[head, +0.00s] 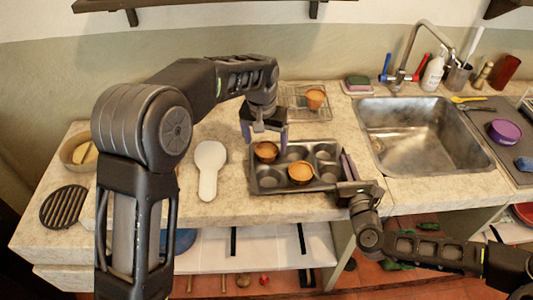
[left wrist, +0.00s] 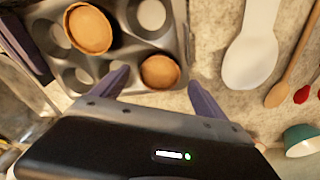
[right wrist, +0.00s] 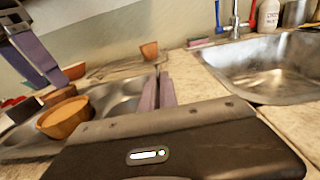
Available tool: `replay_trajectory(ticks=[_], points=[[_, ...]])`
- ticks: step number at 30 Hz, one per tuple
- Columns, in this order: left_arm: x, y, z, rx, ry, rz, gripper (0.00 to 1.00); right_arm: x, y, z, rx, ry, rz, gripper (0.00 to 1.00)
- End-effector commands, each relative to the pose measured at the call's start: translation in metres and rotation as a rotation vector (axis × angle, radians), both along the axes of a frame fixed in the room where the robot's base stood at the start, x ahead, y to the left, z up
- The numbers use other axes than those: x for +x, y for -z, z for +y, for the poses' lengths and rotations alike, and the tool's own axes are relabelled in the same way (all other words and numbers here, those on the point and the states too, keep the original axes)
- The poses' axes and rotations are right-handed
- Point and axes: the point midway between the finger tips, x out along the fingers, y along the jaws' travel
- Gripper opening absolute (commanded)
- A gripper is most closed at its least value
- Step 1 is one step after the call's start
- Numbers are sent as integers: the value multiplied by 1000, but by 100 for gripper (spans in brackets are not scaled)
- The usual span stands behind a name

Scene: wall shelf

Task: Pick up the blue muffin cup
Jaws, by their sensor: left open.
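A dark muffin tin (head: 318,186) sits on the counter with two brown-orange muffin cups in it. One cup (head: 267,151) is in a far-left hollow, the other (head: 301,172) in a near hollow. No blue muffin cup shows. My left gripper (head: 264,137) is open, pointing down over the far-left cup. In the left wrist view that cup (left wrist: 160,71) lies between its fingertips (left wrist: 158,86), with no contact visible. My right gripper (head: 346,178) is at the tin's right edge. In the right wrist view its fingers (right wrist: 158,88) are close together at the tin's rim.
A wire rack (head: 296,97) with another orange cup (head: 315,98) is behind the tin. A white spoon rest (head: 209,168) lies left of it, and the sink (head: 420,135) is to the right. A bowl (head: 80,150) and a dark round trivet (head: 63,207) are at far left.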

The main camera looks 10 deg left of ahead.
Motion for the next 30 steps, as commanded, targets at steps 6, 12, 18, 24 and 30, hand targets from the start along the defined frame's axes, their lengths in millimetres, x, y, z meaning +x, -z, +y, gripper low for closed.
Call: replay_trajectory(ticks=[6,12,18,24,30], points=[[5,29,0,1,-1,2,84,0,0,0,0,0,-1,0],[6,32,-1,0,0,0,84,0,0,0,0,0,-1,0],[6,32,-1,0,0,0,84,0,0,0,0,0,0,0],[6,32,-1,0,0,0,84,0,0,0,0,0,0,0],[6,32,-1,0,0,0,72,0,0,0,0,0,0,0]])
